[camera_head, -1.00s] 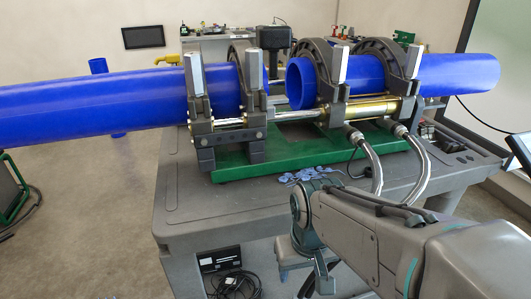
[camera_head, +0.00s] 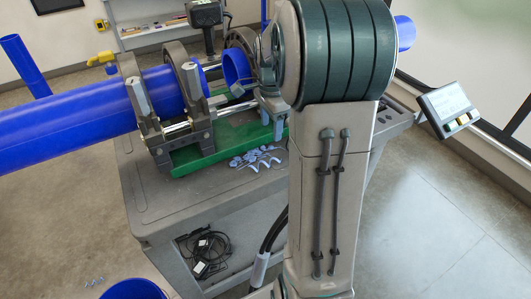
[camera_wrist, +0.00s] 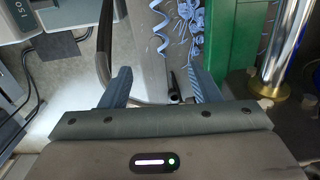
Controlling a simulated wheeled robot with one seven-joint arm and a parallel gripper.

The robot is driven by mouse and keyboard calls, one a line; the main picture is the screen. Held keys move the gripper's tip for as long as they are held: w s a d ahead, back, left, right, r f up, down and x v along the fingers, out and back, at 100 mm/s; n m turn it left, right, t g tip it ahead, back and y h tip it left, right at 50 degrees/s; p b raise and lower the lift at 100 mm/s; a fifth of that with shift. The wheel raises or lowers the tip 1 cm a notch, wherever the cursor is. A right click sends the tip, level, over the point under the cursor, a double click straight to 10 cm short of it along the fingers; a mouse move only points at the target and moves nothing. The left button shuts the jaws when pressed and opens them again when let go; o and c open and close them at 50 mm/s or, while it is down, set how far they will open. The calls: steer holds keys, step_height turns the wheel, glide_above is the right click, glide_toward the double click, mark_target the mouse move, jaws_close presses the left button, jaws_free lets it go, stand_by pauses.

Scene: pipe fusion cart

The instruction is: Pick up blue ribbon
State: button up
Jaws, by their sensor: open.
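The blue ribbon (camera_head: 255,158) is a pile of curled pale-blue shavings on the grey cart top, in front of the green machine base, in the head view. In the wrist view, a wavy strand of blue ribbon (camera_wrist: 161,35) and a tangled clump beside it lie beyond my fingertips. My gripper (camera_wrist: 161,82) is open, with its fingers well apart and no ribbon held between them. The right finger overlaps the lower part of the clump in the picture; I cannot tell whether they touch. In the head view my arm hides most of the gripper.
The green base (camera_head: 205,150) carries clamps and large blue pipes (camera_head: 70,115). A dark hose (camera_wrist: 104,40) runs close to my left finger. A chrome cylinder (camera_wrist: 285,45) stands at right. A blue bin (camera_head: 133,289) is on the floor at front left, near a few shavings.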

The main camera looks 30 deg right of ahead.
glide_above(271, 159)
step_height(271, 159, down, 9)
steer(key=shift+w+d+f+p, duration=0.1)
steer(key=shift+f+p, duration=0.25)
steer(key=shift+f, duration=1.95)
steer(key=c, duration=1)
